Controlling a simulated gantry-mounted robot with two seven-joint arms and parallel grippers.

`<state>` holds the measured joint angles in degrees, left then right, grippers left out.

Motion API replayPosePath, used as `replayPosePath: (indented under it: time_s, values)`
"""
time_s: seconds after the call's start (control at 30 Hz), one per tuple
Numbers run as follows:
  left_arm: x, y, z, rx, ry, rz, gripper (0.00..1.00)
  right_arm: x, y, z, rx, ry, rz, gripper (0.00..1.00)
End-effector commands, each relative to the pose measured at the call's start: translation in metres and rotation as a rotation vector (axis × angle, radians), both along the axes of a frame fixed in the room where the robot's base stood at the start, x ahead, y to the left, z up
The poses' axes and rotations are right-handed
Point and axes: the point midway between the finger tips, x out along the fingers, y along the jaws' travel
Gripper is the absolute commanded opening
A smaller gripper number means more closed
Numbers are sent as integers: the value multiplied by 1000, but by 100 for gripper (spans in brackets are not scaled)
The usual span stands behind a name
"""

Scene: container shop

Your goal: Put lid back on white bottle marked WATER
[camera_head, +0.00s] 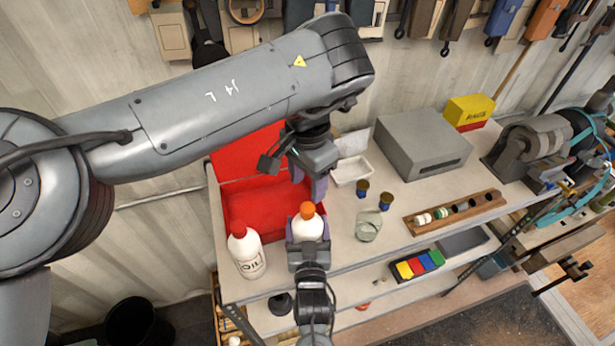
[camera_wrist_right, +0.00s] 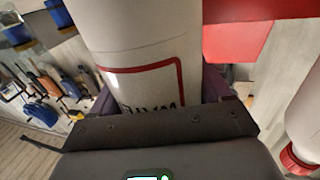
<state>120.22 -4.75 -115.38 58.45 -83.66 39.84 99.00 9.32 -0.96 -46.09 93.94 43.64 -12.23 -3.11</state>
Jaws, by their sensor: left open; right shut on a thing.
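A white bottle (camera_head: 308,231) with an orange lid (camera_head: 307,210) at its top stands upright at the front of the bench. My right gripper (camera_head: 307,240) is shut around its body. In the right wrist view the bottle (camera_wrist_right: 145,55) fills the middle, between the purple finger pads. Its red-framed label is partly hidden, so the word cannot be read in full. My left gripper (camera_head: 309,186) is open just above the orange lid, its fingers pointing down and apart from it. Whether the lid is seated on the neck cannot be told.
A white OIL bottle (camera_head: 247,254) with a red cap stands close on the left. An open red toolbox (camera_head: 232,205) lies behind. A glass jar (camera_head: 368,226), a wooden rack (camera_head: 455,211) and a grey box (camera_head: 422,143) stand to the right.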

Motion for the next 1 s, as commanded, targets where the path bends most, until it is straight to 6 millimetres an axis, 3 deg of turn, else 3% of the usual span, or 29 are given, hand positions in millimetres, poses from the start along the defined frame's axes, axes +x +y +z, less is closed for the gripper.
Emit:
replayPosePath:
  time_s: [0.6,1.0]
  values:
    - [0,1,-69,1,2,0,53,0,0,0,0,1,0,0]
    - [0,1,-77,0,1,0,53,0,0,0,0,1,0,0]
